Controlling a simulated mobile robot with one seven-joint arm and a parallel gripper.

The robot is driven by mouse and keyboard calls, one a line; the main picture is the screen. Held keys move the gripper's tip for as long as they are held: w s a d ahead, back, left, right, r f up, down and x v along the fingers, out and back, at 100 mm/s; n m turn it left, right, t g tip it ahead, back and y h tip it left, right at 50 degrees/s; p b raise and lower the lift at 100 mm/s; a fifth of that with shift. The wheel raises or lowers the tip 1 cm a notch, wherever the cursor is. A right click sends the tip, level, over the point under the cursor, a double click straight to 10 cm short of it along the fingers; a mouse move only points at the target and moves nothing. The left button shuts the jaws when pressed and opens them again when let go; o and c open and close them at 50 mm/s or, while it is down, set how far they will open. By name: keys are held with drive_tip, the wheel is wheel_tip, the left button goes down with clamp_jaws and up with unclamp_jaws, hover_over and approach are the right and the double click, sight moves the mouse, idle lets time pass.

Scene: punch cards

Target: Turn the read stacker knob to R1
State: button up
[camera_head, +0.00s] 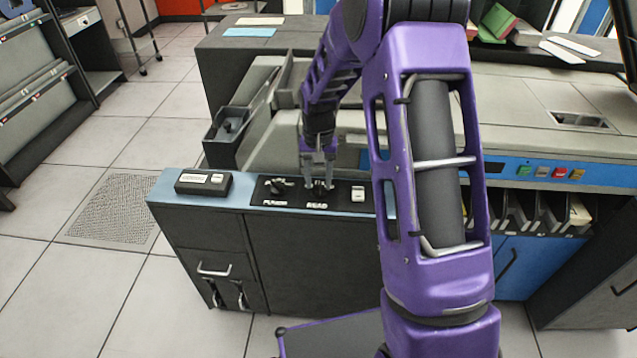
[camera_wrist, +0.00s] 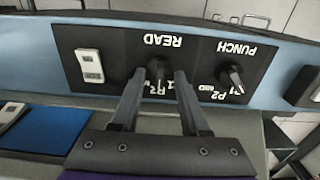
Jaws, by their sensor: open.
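The read stacker knob (camera_wrist: 158,70) is a small dark knob on a black panel, beside the upside-down word READ in the wrist view. It also shows in the head view (camera_head: 321,188), partly behind the fingers. My gripper (camera_head: 318,168) points down over it. In the wrist view my gripper (camera_wrist: 160,76) is open, with one fingertip on each side of the knob; I cannot tell whether they touch it. The position marks by the knob are partly hidden by the fingers, so its setting is unclear.
The punch knob (camera_wrist: 232,76) sits beside it on the same panel. A white rocker switch (camera_wrist: 89,66) is on the other side. A dark box with a light label (camera_head: 204,183) stands left on the blue ledge. A grey tray (camera_head: 228,128) sits behind.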

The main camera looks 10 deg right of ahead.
drive_tip(key=shift+f, duration=0.3)
clamp_jaws()
drive_tip(key=shift+n, duration=0.3)
drive_tip(key=n+p, duration=0.1)
drive_tip(key=n, duration=0.3)
drive_tip(key=shift+n+p, duration=0.6)
drive_tip(key=shift+n, duration=1.4)
